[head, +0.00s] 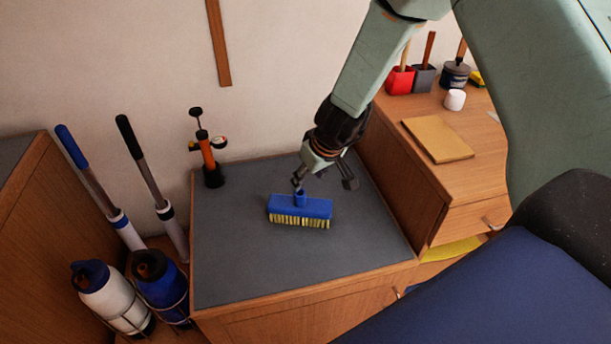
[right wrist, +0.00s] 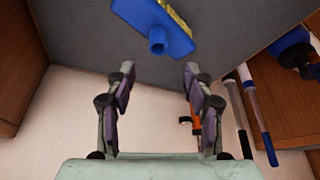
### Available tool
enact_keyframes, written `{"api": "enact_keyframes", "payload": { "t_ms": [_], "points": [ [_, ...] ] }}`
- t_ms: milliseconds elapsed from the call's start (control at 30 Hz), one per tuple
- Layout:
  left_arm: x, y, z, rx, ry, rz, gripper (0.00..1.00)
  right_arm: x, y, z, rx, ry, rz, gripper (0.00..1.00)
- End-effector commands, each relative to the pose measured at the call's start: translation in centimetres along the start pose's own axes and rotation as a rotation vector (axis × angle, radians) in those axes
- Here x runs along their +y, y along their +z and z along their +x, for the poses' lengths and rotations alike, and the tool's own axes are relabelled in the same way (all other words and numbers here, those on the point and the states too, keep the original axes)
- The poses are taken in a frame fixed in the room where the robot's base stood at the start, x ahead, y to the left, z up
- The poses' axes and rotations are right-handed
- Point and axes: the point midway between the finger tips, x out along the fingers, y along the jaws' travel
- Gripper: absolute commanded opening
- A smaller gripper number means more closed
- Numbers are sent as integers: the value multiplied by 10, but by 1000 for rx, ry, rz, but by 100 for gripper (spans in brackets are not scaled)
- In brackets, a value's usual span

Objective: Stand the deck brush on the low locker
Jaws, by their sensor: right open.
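The deck brush (head: 300,207) has a blue head, a short blue socket and yellow bristles. It stands bristles down on the grey top of the low locker (head: 240,255) in the head view. My right gripper (head: 324,181) is open and empty, just behind and above the brush. In the right wrist view the brush (right wrist: 155,27) lies beyond the open fingers (right wrist: 159,75), with its socket facing them and a gap between. My left gripper is not in view.
An orange pump (head: 208,158) stands at the locker's back left corner. Two long-handled tools and two bottles (head: 112,297) stand left of the locker. A higher wooden cabinet (head: 400,165) rises at its right, with pots and a board on it. The locker top around the brush is clear.

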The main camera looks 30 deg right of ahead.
Motion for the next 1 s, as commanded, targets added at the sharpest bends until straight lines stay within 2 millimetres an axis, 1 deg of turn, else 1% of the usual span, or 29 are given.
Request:
{"api": "enact_keyframes", "payload": {
  "t_ms": [33,100,367,433,467,567,600,667,700,733,767,800,867,900,1000],
  "points": [
    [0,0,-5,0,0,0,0,0,0,-6,-1,-1,1,53],
    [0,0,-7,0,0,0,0,0,0,-9,-1,0,0,53],
    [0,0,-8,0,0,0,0,0,2,-11,-2,1,-1,53],
    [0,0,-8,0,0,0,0,-2,12,-7,-21,8,3,53],
    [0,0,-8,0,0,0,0,-4,21,-4,-37,13,4,53],
    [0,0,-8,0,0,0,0,-12,72,11,-118,51,15,53],
    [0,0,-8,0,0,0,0,-17,99,16,-155,71,21,53],
    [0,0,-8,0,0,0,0,-25,141,22,-206,97,27,53],
    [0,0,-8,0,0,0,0,-30,167,24,-233,111,33,53],
    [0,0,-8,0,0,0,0,-35,186,24,-252,118,38,53],
    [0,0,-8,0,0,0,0,-40,205,24,-268,123,43,53],
    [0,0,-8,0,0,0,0,-48,229,22,-288,124,50,53],
    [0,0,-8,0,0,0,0,-60,262,17,-313,118,65,53],
    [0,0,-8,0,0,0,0,-68,282,13,-329,109,79,53],
    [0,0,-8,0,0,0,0,-87,320,0,-359,78,114,53]
  ]
}}
